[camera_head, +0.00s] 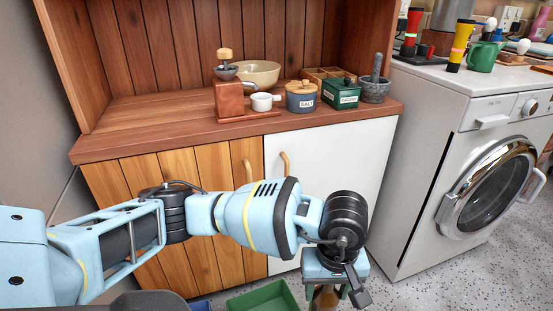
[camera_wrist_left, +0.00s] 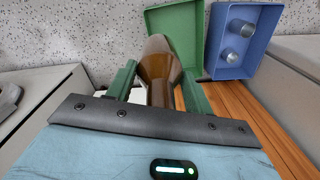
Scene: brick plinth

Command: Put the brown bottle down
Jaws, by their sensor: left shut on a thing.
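The brown bottle (camera_wrist_left: 157,65) is between the green fingers of my left gripper (camera_wrist_left: 158,88) in the left wrist view. The gripper is shut on it. In the head view my left gripper (camera_head: 325,286) is at the bottom, right of centre, in front of the white cabinet door. Only a small brown part of the bottle (camera_head: 325,298) shows there, below the wrist; the rest is hidden or cut off by the frame. I cannot tell whether the bottle touches anything beneath it. My right gripper is not in view.
A green bin (camera_head: 262,300) and a blue bin (camera_wrist_left: 214,40) stand by the cabinet; the blue one holds grey cylinders (camera_wrist_left: 238,28). The wooden counter (camera_head: 150,122) is clear on its left; a grinder (camera_head: 229,100), salt jar (camera_head: 301,98) and mortar (camera_head: 375,91) stand farther right.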

